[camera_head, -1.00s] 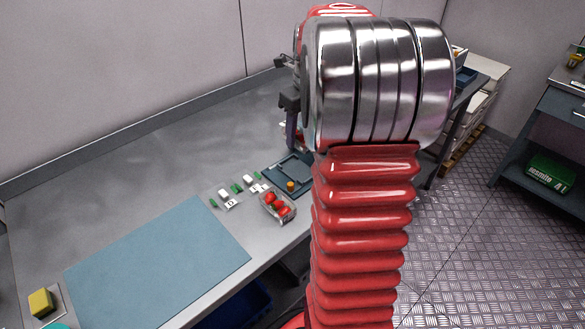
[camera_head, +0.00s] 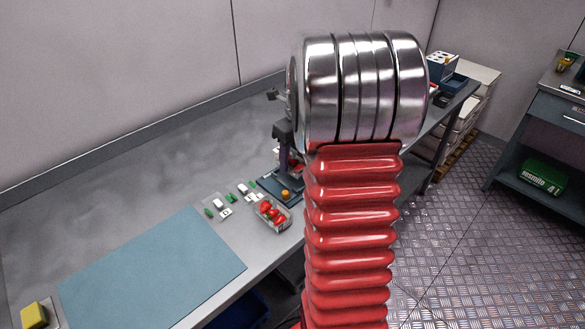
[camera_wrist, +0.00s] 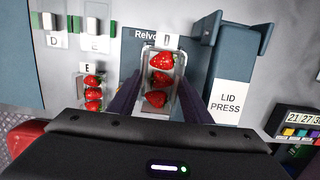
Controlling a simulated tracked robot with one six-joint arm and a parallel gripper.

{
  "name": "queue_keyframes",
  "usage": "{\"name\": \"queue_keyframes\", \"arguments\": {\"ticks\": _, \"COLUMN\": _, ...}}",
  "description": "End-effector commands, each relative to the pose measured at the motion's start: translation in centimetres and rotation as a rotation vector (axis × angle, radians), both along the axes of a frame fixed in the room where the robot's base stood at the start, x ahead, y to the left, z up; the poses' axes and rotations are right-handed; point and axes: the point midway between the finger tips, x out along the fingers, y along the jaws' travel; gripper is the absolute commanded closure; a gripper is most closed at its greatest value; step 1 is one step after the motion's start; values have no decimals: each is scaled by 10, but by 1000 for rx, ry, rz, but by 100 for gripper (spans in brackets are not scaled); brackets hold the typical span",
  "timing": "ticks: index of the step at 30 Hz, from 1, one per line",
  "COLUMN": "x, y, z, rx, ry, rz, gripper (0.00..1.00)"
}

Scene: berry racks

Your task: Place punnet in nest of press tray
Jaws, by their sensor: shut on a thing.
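My gripper (camera_wrist: 163,88) is shut on a clear punnet (camera_wrist: 147,100) with three strawberries in a row, seen in the wrist view. A tag with "D" stands at its far edge. The punnet is over the blue press tray (camera_wrist: 134,40), whose nest it hides; I cannot tell whether it touches the tray. In the head view the dark blue tray (camera_head: 297,191) lies at the bench's right part, with my gripper (camera_head: 287,166) above it. The held punnet is mostly hidden there behind the fingers and arm.
A second punnet of strawberries, tagged E (camera_wrist: 87,68), stands left of the tray; it also shows in the head view (camera_head: 272,216). A blue upright block (camera_wrist: 238,40) and a "LID PRESS" plate (camera_wrist: 231,100) are close on the right. A blue mat (camera_head: 150,270) is clear.

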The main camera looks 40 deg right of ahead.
Motion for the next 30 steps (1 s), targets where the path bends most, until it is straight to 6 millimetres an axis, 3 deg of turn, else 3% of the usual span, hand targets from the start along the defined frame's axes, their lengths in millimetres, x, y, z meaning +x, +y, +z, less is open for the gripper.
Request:
{"name": "queue_keyframes", "arguments": {"ticks": 4, "x": 0, "y": 0, "z": -6, "rx": 1, "ry": 1, "rz": 0, "gripper": 80}}
{"name": "queue_keyframes", "arguments": {"ticks": 12, "x": 0, "y": 1, "z": -36, "rx": 2, "ry": 1, "rz": 0, "gripper": 80}}
{"name": "queue_keyframes", "arguments": {"ticks": 24, "x": 0, "y": 1, "z": -39, "rx": 0, "ry": 0, "rz": 1, "gripper": 80}}
{"name": "queue_keyframes", "arguments": {"ticks": 25, "x": 0, "y": 1, "z": -40, "rx": 0, "ry": 0, "rz": 1, "gripper": 55}}
{"name": "queue_keyframes", "arguments": {"ticks": 30, "x": 0, "y": 1, "z": -40, "rx": 0, "ry": 0, "rz": 2, "gripper": 43}}
